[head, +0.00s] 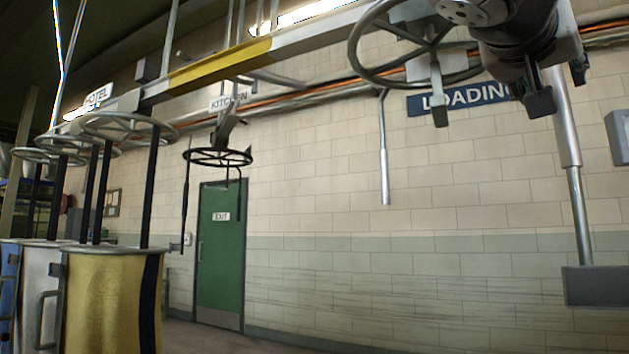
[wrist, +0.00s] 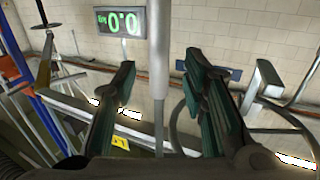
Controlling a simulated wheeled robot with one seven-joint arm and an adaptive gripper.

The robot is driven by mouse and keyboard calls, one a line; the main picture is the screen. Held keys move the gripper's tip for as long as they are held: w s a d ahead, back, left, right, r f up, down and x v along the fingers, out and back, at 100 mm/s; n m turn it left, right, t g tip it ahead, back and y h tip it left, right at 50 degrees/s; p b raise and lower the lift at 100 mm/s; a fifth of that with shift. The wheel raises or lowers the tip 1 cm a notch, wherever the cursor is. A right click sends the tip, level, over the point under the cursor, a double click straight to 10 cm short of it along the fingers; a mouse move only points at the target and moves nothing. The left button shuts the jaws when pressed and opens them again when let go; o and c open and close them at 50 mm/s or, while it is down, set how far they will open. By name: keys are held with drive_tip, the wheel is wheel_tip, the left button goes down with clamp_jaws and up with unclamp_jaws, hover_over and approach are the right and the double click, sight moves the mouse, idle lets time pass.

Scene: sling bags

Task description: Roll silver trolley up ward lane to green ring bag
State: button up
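My gripper (head: 558,88) is at the top right of the head view, beside a large grey ring (head: 353,52) under the overhead rail; this ring looks like the silver trolley's. In the wrist view my gripper (wrist: 160,66) has its fingers apart. A pale rod (wrist: 158,100) shows in the gap between them; I cannot tell whether they touch it. A large ring also shows at the right of the wrist view (wrist: 172,125). A silver hanging rod (head: 384,150) is left of the gripper in the head view. I cannot make out a green ring bag.
The overhead rail (head: 315,42) has a yellow section (head: 220,66). A black ring (head: 217,156) hangs mid-left. Yellow (head: 108,300), white and blue bags hang at the left under grey rings. A grey box (head: 597,287) hangs at the right. Signs read KITCHEN (head: 231,102) and LOADING.

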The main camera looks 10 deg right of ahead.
sight(557, 92)
drive_tip(key=x, duration=0.5)
drive_tip(key=shift+w+d, duration=0.15)
drive_tip(key=shift+d, duration=0.15)
drive_tip(key=shift+c, duration=0.3)
clamp_jaws()
